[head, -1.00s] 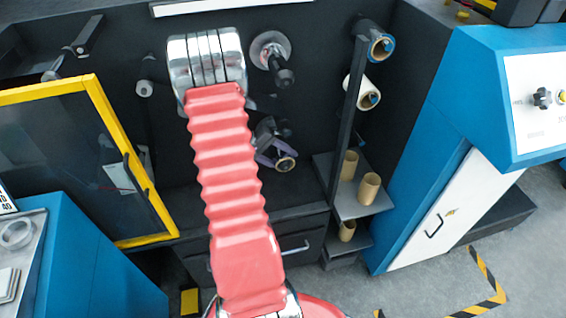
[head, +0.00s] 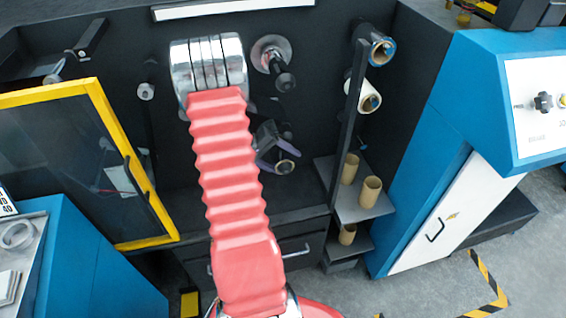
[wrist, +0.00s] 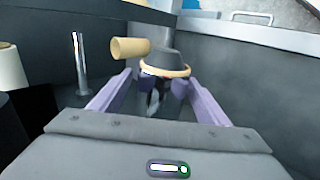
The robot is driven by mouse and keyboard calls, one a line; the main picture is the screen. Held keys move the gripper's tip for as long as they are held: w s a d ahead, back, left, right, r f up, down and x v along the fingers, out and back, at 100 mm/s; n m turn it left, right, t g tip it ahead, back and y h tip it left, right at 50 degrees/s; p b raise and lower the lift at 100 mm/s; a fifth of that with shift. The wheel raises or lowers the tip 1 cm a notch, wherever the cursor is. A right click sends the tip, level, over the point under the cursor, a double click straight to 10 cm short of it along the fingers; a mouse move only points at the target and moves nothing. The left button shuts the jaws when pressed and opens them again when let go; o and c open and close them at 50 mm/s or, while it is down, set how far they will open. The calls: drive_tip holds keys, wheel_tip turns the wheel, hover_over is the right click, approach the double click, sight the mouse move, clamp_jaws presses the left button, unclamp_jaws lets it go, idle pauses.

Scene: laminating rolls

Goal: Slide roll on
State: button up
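My gripper (wrist: 164,88) has purple fingers, one on each side of a dark roll (wrist: 165,61) with a tan rim. The fingers appear closed on it, though its lower part is in shadow. A black spindle (head: 284,80) with a round grey flange stands out from the dark machine wall, above my gripper and apart from the roll.
A rack on the right holds film rolls (head: 362,94) and several cardboard cores (head: 371,190). A yellow-framed door (head: 150,205) stands open at left. The wrist view shows a chrome post (wrist: 80,65), a tan tube (wrist: 130,48) and a white roll (wrist: 10,68).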

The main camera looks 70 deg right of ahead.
drive_tip(key=shift+w+r, duration=0.1)
drive_tip(key=shift+w+a+r, duration=0.15)
drive_tip(key=shift+r, duration=0.05)
drive_tip(key=v, duration=1.3)
idle(0.5)
